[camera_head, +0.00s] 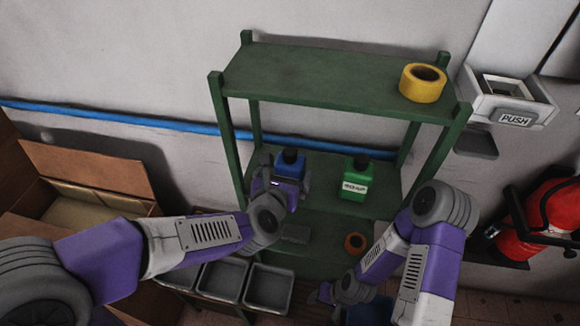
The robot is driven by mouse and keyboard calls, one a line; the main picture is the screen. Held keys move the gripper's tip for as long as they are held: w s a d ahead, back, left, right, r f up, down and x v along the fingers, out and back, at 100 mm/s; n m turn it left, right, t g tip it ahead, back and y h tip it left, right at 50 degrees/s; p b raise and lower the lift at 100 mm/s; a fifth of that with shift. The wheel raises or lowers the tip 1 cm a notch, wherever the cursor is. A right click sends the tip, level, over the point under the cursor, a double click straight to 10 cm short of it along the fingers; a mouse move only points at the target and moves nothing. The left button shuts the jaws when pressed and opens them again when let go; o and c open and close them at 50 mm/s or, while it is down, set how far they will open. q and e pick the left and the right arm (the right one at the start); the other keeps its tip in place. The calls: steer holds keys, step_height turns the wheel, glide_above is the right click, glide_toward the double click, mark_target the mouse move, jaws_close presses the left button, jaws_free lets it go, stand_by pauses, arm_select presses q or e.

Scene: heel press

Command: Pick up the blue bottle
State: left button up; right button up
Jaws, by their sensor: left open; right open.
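The blue bottle (289,168) with a black cap stands upright on the middle shelf of the green rack (300,82), towards its left side. My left gripper (284,186) is open, right at the front of the bottle. It hides the bottle's lower part, and I cannot tell whether the fingers touch it. My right gripper (322,294) is low in front of the rack, near its bottom. It is open, and its fingers are small and partly hidden by my own arm.
A green bottle (356,180) with a white label stands right of the blue bottle. A yellow tape roll (422,83) lies on the top shelf, an orange roll (355,242) lower down. Grey bins (268,288), a cardboard box (88,180) and a red extinguisher (545,220) flank the rack.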

arm_select(q)
steer(key=x, duration=0.5)
steer(key=shift+w+d, duration=0.1)
steer(key=shift+w, duration=0.2)
steer(key=shift+c, duration=0.2)
steer(key=c, duration=0.9)
steer(key=shift+c, duration=0.7)
steer(key=shift+r, duration=0.1)
